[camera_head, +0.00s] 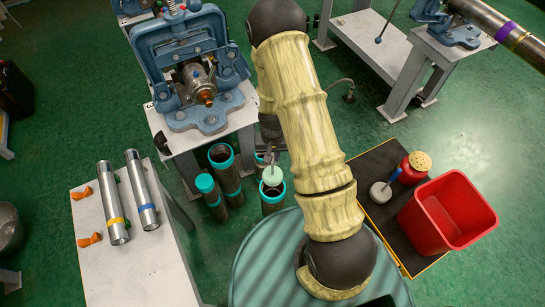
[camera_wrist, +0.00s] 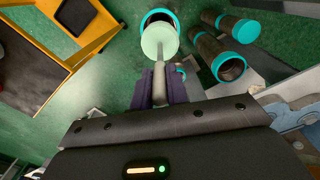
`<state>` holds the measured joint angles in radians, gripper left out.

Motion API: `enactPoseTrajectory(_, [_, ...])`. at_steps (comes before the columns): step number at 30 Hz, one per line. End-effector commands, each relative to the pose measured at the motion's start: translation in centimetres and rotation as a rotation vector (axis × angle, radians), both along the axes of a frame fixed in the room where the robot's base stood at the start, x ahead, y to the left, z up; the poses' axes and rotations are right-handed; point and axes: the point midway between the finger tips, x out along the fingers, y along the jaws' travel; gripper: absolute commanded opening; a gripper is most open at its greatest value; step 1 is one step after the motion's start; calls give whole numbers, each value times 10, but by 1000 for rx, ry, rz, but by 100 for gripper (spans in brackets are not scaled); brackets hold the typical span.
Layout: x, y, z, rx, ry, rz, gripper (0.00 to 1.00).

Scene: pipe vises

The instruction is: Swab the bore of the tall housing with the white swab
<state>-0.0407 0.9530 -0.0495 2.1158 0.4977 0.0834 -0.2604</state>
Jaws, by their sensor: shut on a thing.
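The white swab has a pale, round head (camera_head: 271,175) and a thin handle. My gripper (camera_wrist: 160,88) is shut on the handle, with the head pointing away from the fingers. In the head view my gripper (camera_head: 268,152) is partly hidden by my arm. A dark housing with a teal rim (camera_head: 274,208) stands upright on the floor under the swab. The swab head (camera_wrist: 160,41) overlaps this housing's rim (camera_wrist: 160,13) in the wrist view. It hides part of the mouth; I cannot tell its height over the rim. I cannot tell which housing is the tall one.
A blue vise (camera_head: 200,70) sits on a bench behind. A left table (camera_head: 130,270) holds two metal pipes. A red bin (camera_head: 450,212) and red container (camera_head: 415,167) stand right on a dark mat.

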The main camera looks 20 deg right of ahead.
Motion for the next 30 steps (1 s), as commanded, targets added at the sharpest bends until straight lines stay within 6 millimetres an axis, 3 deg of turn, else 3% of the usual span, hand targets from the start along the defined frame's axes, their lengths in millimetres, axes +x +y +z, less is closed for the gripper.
enactPoseTrajectory(11, [0,0,-6,0,0,2,0])
enactPoseTrajectory(30, [0,0,-57,1,0,2,0])
